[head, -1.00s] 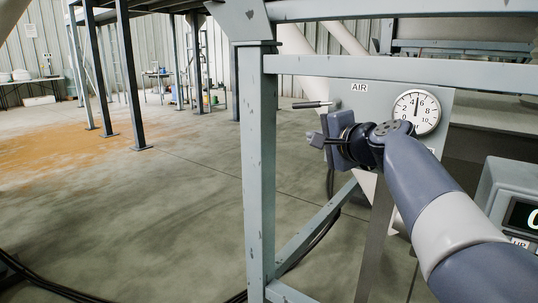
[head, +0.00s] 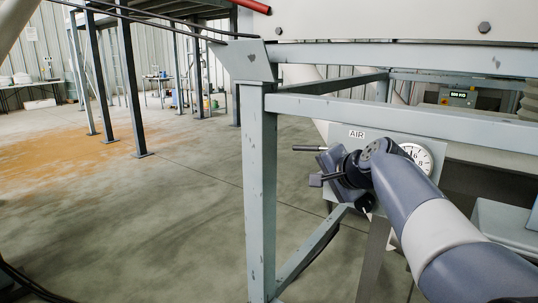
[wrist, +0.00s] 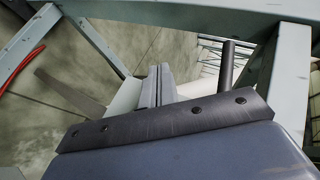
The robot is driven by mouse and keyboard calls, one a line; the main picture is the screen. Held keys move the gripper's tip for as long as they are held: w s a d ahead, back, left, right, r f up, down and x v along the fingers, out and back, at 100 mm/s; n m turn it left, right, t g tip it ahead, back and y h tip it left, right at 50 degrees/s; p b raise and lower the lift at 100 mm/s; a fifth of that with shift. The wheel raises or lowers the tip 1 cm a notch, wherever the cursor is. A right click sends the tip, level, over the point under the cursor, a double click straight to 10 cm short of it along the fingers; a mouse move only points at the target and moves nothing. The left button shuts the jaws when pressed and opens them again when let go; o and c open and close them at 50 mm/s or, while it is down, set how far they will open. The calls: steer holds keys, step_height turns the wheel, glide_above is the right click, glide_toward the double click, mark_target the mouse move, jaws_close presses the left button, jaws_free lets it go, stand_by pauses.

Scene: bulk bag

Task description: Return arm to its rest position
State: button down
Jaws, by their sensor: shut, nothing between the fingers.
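My gripper (head: 318,180) is in front of the AIR panel (head: 345,150) in the head view, pointing left, with my arm reaching in from the lower right. In the wrist view its fingers (wrist: 157,85) lie together, shut and empty. A dark lever handle (head: 308,148) sticks out left of the panel just above my gripper, apart from it as far as I can tell. A dark rod (wrist: 227,62) stands right of the fingers in the wrist view. My arm partly covers the round gauge (head: 416,157).
A grey steel post (head: 260,190) stands just left of my gripper. A horizontal beam (head: 420,117) crosses above my arm, and a diagonal brace (head: 310,255) runs below. A grey box (head: 505,225) is at the right. Open floor (head: 185,225) lies left of the post.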

steer(key=d+g+h+p, duration=0.1)
steer(key=p, duration=0.2)
steer(key=s+d+r+n+g+h+p, duration=0.1)
steer(key=p, duration=0.3)
steer(key=d+r+g+h+p, duration=0.1)
steer(key=p, duration=0.2)
steer(key=shift+s+d+r, duration=0.15)
steer(key=shift+s+r, duration=0.05)
steer(key=shift+s, duration=0.1)
steer(key=shift+f+p, duration=0.1)
steer(key=shift+p, duration=0.25)
